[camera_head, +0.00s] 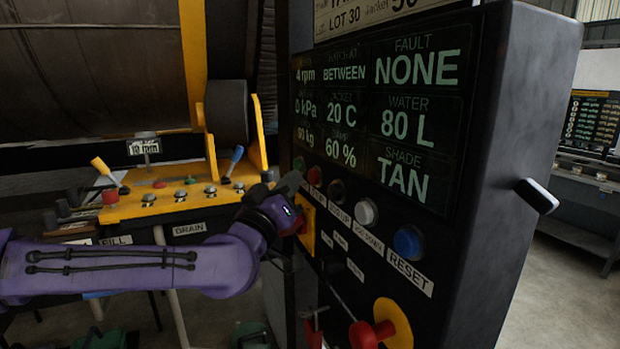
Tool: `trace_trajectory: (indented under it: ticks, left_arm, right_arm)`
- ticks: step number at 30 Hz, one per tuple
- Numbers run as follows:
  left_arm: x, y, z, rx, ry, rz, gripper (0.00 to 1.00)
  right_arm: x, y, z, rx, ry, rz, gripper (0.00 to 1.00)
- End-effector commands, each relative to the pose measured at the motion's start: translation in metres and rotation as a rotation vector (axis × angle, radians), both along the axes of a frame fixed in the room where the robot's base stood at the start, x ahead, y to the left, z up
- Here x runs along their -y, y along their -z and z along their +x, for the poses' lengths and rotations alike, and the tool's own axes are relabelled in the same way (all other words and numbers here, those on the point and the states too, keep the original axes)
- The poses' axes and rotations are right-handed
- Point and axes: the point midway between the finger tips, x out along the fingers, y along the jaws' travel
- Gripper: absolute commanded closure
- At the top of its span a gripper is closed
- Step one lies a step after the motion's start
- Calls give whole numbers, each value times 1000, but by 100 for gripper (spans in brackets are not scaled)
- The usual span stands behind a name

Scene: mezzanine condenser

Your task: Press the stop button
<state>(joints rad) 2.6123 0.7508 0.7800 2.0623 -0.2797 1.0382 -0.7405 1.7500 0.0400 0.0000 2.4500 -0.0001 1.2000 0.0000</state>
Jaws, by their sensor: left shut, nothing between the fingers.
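The black control cabinet (510,150) carries a slanting row of buttons under its display. A green button (299,163) is at the far end, then a red button (314,176), a black one (337,191), a white one (366,212) and a blue one (409,242) labelled RESET. The labels near the red button are partly hidden, so I cannot read STOP. My left gripper (293,184) is shut and empty, its tip just below the green and red buttons; I cannot tell whether it touches the panel. My right gripper is out of view.
A yellow plate (306,238) with a red part shows behind my left gripper. A red handle on a yellow disc (394,322) sticks out lower on the cabinet. A yellow lever console (150,205) stands left. Open floor lies at right.

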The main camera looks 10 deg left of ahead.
Motion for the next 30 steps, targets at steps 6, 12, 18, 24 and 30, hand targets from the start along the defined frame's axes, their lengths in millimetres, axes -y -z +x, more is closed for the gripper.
trace_trajectory:
  ticks: [6,12,18,24,30]
  left_arm:
    - [4,0,2,0,-1,2,100]
    - [7,0,5,0,0,0,100]
    - [7,0,5,0,0,0,100]
    - [9,0,6,0,0,0,100]
    - [10,0,7,-1,-1,0,100]
  right_arm:
    - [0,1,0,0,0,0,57]
    - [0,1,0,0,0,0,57]
    - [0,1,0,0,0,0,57]
    - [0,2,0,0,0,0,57]
    - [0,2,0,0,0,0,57]
